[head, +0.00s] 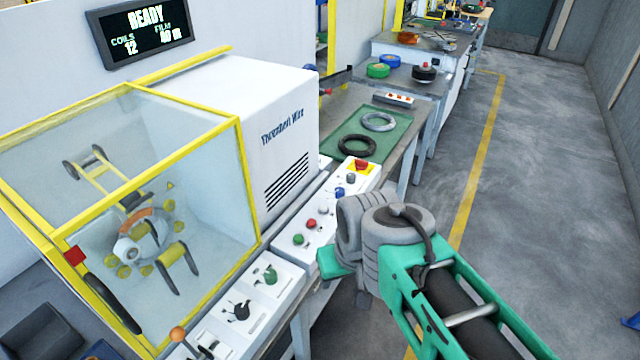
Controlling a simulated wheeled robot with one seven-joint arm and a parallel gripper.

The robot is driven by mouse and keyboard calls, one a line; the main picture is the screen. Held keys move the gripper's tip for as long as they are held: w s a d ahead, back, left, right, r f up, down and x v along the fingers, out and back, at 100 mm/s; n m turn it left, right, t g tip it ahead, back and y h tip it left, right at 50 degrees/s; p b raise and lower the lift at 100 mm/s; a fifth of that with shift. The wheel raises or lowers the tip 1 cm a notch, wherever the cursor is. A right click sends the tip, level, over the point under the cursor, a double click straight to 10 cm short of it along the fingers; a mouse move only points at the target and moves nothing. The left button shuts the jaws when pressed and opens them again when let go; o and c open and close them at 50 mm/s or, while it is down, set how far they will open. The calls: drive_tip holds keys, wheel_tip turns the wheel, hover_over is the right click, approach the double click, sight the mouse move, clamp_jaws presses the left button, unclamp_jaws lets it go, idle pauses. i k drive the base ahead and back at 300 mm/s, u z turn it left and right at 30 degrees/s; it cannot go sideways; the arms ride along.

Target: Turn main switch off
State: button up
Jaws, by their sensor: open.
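The main switch is not clearly labelled in the head view. A red knob on a yellow plate (360,167) sits at the far end of the white control panel (285,238). A black rotary handle (238,310) and a green rotary handle (268,274) sit on the nearer panel section. My gripper (332,262) is at the right edge of the panel, close to the coloured buttons in the picture. It is open and I see nothing in it. My grey wrist hides most of its jaws, and I cannot tell its height above the panel.
The glass-sided machine with a yellow frame (240,180) stands left of the panel. Green (298,239), red (310,224) and blue (339,192) controls line the panel. Coils lie on a green mat (398,139) beyond. The grey floor (545,190) at right is clear.

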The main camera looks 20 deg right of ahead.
sight(361, 165)
drive_tip(key=u, duration=0.3)
drive_tip(key=k, duration=0.3)
drive_tip(key=z, duration=1.65)
drive_tip(key=i, duration=1.5)
drive_tip(key=u, duration=1.15)
drive_tip(key=i, duration=0.45)
drive_tip(key=u, duration=0.5)
